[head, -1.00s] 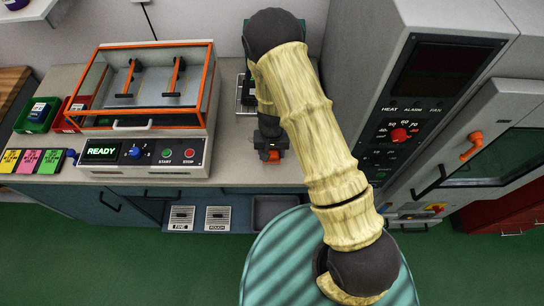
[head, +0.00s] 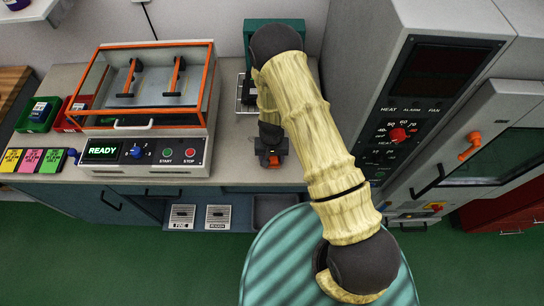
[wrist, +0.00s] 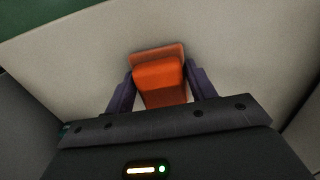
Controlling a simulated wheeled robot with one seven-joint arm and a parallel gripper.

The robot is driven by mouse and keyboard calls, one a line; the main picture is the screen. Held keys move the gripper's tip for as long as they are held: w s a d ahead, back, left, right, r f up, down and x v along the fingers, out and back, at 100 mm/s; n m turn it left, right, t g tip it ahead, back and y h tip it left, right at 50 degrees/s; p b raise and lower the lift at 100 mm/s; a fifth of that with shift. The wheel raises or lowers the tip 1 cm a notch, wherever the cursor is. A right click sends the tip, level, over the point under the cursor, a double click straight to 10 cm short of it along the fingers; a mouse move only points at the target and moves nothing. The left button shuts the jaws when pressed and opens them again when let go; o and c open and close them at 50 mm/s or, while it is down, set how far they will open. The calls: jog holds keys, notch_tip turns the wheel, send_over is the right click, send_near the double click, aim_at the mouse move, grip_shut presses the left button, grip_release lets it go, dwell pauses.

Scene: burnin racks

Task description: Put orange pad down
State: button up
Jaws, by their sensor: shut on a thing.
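The orange pad (wrist: 160,78) sits between the two purple fingers of my gripper (wrist: 161,90) in the wrist view. The fingers are shut on its sides. In the head view my gripper (head: 270,160) points down over the front part of the grey counter (head: 230,160), and a small bit of the orange pad (head: 273,161) shows at its tip. The pad is over the counter top or very close to it; I cannot tell whether it touches.
A machine with an orange-framed cover (head: 150,90) and a READY display stands left. A tall grey oven cabinet (head: 365,110) stands close on the right. A dark green object (head: 275,28) is behind my arm. Grey trays (head: 218,217) sit below the counter. Bare counter lies between machine and gripper.

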jog(key=shift+s+f, duration=0.1)
jog(key=shift+f, duration=0.15)
jog(key=o, duration=1)
jog(key=shift+s, duration=0.1)
jog(key=shift+c, duration=0.2)
jog(key=shift+o, duration=0.3)
jog(key=shift+d+f, duration=0.1)
jog(key=shift+f, duration=0.05)
jog(key=shift+d, duration=0.1)
jog(key=shift+r, duration=0.5)
notch_tip(320, 180, up, 12)
jog(key=b, duration=0.2)
jog(key=shift+w, duration=0.2)
